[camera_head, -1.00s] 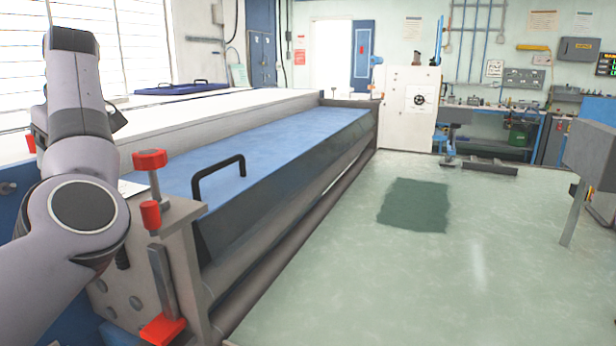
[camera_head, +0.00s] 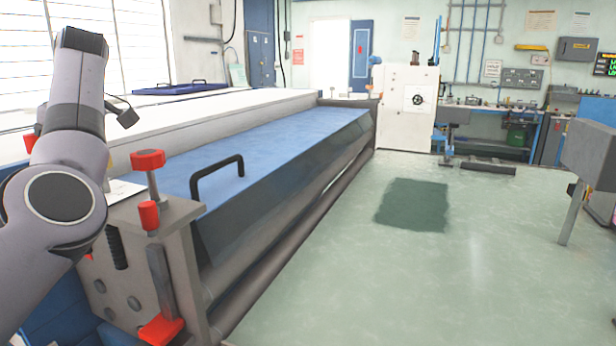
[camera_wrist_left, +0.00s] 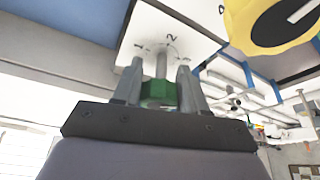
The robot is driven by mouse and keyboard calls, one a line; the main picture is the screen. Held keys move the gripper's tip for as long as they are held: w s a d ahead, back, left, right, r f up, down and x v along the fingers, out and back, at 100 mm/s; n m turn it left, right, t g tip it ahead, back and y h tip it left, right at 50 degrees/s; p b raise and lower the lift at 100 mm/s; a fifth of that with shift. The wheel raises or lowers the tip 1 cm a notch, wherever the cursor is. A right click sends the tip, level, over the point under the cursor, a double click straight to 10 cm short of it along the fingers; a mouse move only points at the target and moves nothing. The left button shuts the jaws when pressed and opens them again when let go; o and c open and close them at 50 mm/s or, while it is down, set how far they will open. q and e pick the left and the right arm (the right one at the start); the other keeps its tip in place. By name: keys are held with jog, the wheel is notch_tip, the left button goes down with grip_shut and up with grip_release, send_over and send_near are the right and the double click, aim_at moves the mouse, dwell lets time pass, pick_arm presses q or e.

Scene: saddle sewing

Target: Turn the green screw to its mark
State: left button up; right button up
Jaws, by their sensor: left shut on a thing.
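The green screw (camera_wrist_left: 158,92) sits between the two fingers of my left gripper (camera_wrist_left: 160,76) in the left wrist view, and the fingers are shut on it from both sides. Its grey shaft rises from a white plate (camera_wrist_left: 150,22) that carries small dark marks, a "2" readable among them. Which mark the screw points at cannot be told. In the head view my left arm stands at the far left and hides its gripper and the green screw. A corner of what looks like the white plate (camera_head: 124,191) shows beside the arm. My right gripper is in neither view.
A yellow and black round knob (camera_wrist_left: 278,22) is close by at the upper right of the wrist view. In the head view, a red-topped clamp screw (camera_head: 148,160) and a black handle (camera_head: 217,176) stand near my arm. The green floor (camera_head: 400,280) at right is mostly open.

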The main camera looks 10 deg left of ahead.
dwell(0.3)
pick_arm(q)
jog(key=shift+n+g, duration=0.6)
jog(key=shift+n, duration=1.1)
jog(key=o, duration=1.1)
